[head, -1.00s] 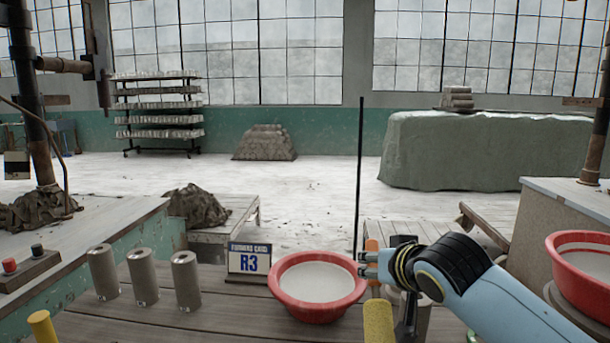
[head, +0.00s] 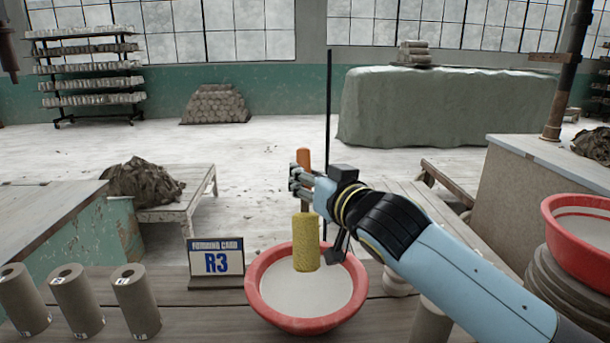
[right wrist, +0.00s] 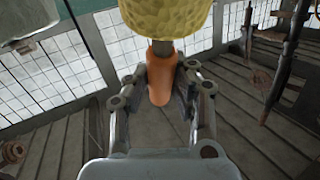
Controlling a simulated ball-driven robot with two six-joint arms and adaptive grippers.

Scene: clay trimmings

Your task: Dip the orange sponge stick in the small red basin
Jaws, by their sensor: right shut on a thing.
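My right gripper (head: 303,182) is shut on the orange handle (head: 303,158) of the sponge stick, which is held upright with its yellow sponge (head: 306,243) downward. The small red basin (head: 302,326) stands on the plank table, with pale liquid inside. The sponge shows in front of the basin's opening, its lower end over the pale liquid; I cannot tell if it touches. In the right wrist view the orange handle (right wrist: 161,80) lies between the fingers, with the yellow sponge (right wrist: 165,14) at the top edge. My left gripper is not in view.
Several grey clay cylinders (head: 78,300) stand further left. A larger red basin (head: 552,235) is at the right edge. A thin dark upright rod (head: 328,130) rises behind the basin.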

